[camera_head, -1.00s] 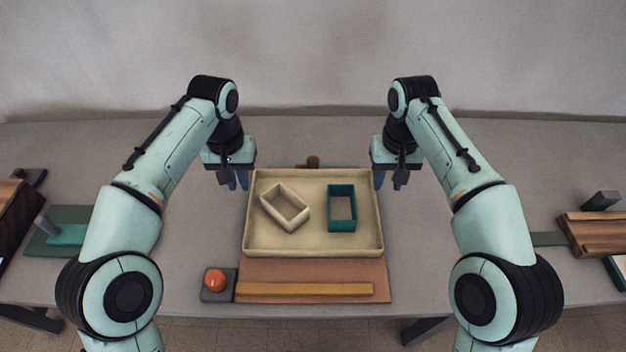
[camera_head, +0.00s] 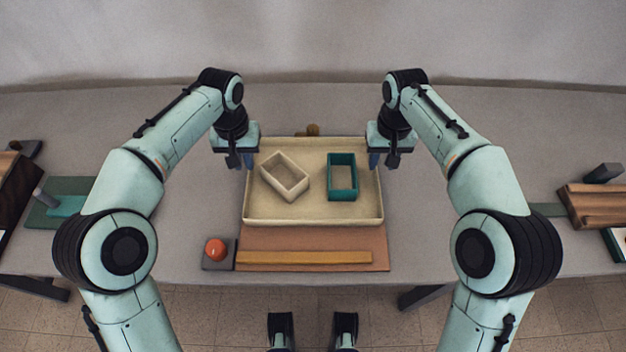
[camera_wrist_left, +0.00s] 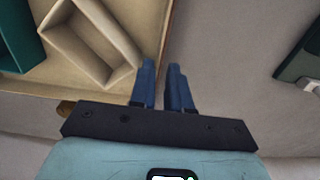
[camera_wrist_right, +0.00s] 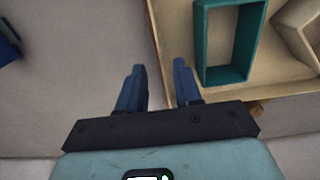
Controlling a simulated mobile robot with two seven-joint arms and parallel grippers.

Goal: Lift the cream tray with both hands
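The cream tray (camera_head: 312,216) lies level on the table, its front edge over the brown mat. It holds a cream open box (camera_head: 285,178) and a teal open box (camera_head: 342,177). My left gripper (camera_head: 248,160) is at the tray's left wall; in the left wrist view its fingers (camera_wrist_left: 160,75) stand either side of that wall with a narrow gap. I cannot tell whether they touch it. My right gripper (camera_head: 375,160) is at the tray's right wall; in the right wrist view its fingers (camera_wrist_right: 158,75) straddle the wall with a clear gap and are open.
In front of the tray lie a brown mat (camera_head: 312,240), an ochre bar (camera_head: 305,257) and a red button on a dark base (camera_head: 215,251). A small brown object (camera_head: 312,129) stands behind the tray. Green and wooden items sit at both table ends.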

